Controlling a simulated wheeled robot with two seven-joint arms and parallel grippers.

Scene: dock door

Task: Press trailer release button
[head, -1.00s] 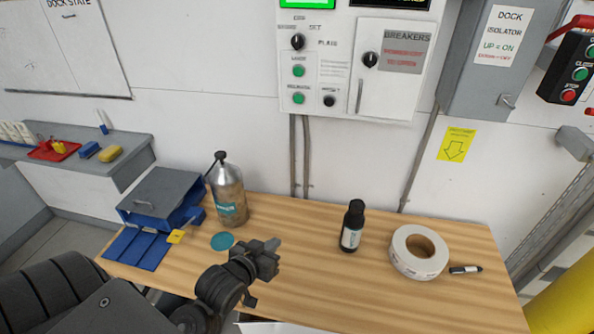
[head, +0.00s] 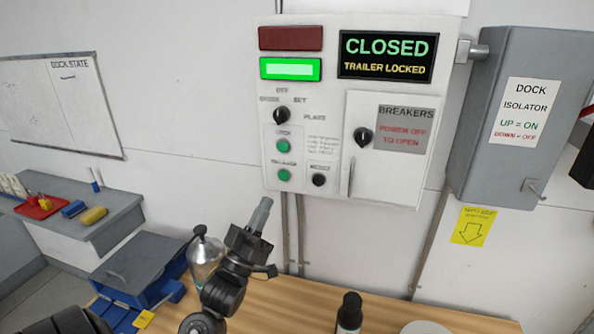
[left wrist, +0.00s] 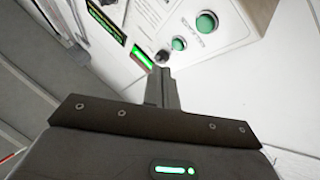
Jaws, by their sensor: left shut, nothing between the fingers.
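The control panel (head: 335,195) on the wall carries two green buttons, one above the other. The upper one (head: 284,146) is labelled LOCK. The lower one (head: 284,175) has a small blurred label that seems to read RELEASE. In the left wrist view the lower button (left wrist: 206,22) is the larger green one, with the upper button (left wrist: 179,43) beside it. My left gripper (head: 264,208) is shut and empty, pointing up just below the panel's lower edge in the head view. Its fingertips (left wrist: 160,75) also show in the left wrist view, apart from both buttons. My right gripper is out of view.
The display (head: 388,57) reads CLOSED, TRAILER LOCKED. A green lamp (head: 290,69) is lit, the red one (head: 291,38) dark. A black knob (head: 282,115) and black button (head: 319,180) sit near. A spray bottle (head: 204,255) and dark bottle (head: 350,312) stand on the bench.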

